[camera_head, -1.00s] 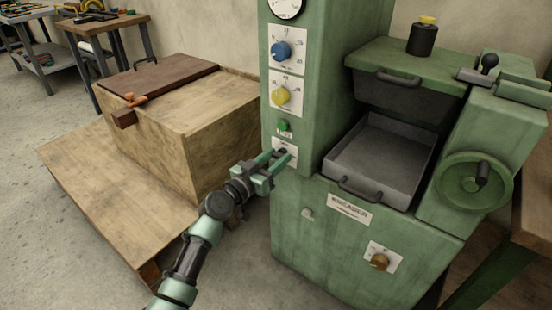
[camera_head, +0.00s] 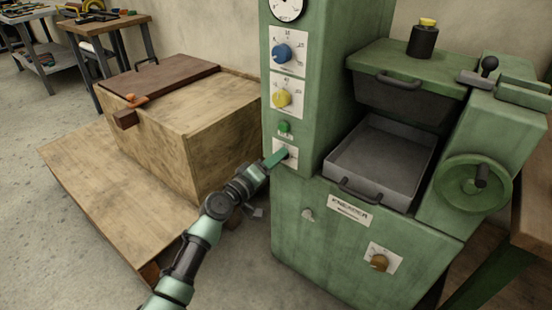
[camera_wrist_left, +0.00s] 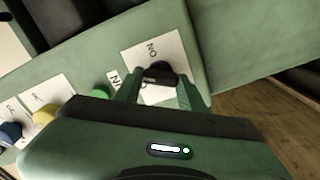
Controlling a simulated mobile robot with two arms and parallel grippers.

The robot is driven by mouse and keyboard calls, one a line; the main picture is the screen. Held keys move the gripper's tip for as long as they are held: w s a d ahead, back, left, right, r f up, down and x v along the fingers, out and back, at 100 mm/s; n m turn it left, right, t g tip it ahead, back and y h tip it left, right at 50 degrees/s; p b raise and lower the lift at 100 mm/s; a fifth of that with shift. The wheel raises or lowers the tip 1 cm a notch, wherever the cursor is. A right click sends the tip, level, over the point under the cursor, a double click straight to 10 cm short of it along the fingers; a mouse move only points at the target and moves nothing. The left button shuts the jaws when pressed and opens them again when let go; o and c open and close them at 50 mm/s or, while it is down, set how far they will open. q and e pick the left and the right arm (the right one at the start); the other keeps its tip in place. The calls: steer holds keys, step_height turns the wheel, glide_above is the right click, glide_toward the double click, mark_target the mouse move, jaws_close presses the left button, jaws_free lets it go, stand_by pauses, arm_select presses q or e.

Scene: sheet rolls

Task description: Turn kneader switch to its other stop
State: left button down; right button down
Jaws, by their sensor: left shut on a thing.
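The black kneader switch (camera_wrist_left: 158,73) sits on a white plate (camera_wrist_left: 150,45) marked ON, on the green machine's front column. In the head view this plate (camera_head: 291,151) is just below a green button, and my fingers hide most of the switch. My left gripper (camera_head: 276,158) reaches it from the lower left. In the left wrist view my left gripper (camera_wrist_left: 159,86) is shut on the switch, with one finger on each side of it. Its fingers look turned on edge in the head view. My right gripper is not in view.
Above the switch are the green button (camera_head: 285,127), a yellow knob (camera_head: 281,98) and a blue knob (camera_head: 282,53). A grey tray (camera_head: 380,160) and a handwheel (camera_head: 474,183) are to the right. A wooden box (camera_head: 190,120) stands to the left on a platform.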

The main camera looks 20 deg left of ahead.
arm_select(q)
steer(key=n+p, duration=0.1)
steer(key=n, duration=0.4)
steer(key=shift+f+n, duration=0.15)
steer(key=shift+n, duration=0.25)
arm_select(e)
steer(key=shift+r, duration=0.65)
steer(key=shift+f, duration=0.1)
arm_select(q)
steer(key=c, duration=0.8)
jaws_free()
steer(key=shift+c, duration=0.2)
steer(key=shift+s, duration=0.1)
steer(key=v, duration=0.7)
steer(key=shift+s+a+p, duration=0.15)
steer(key=shift+s+p, duration=0.2)
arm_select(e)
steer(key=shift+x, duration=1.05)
